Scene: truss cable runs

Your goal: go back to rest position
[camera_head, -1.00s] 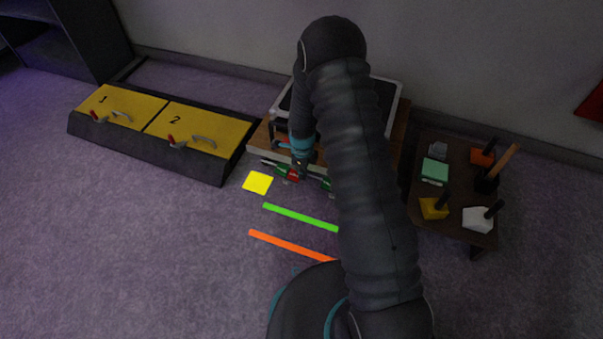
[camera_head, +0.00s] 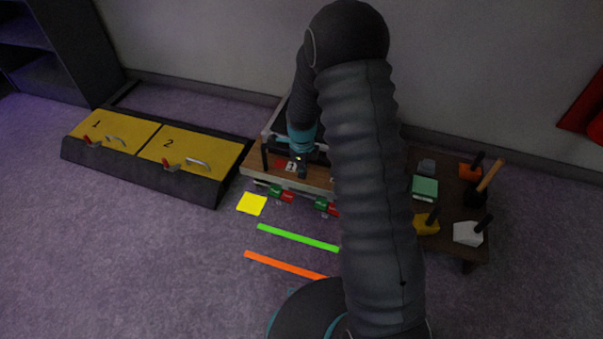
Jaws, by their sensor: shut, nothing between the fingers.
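My arm rises through the middle of the head view and bends over at the top. My gripper (camera_head: 298,170) hangs down on the near side of the wooden bench, over its top near the front edge. It is small and dark here, shut, with nothing held. Whether it touches the bench cannot be told. The wooden bench (camera_head: 258,167) carries a dark panel with a light frame, partly hidden by my arm. Red and green connectors (camera_head: 281,194) sit along the bench's front edge, and another red and green pair (camera_head: 325,207) sits further right, beside my arm.
A low dark box with two yellow lids (camera_head: 195,159) marked 1 and 2 stands at left. A dark table (camera_head: 449,190) with coloured blocks and handled tools stands at right. A yellow square (camera_head: 251,204), green strip (camera_head: 298,238) and orange strip (camera_head: 285,265) mark the open carpet.

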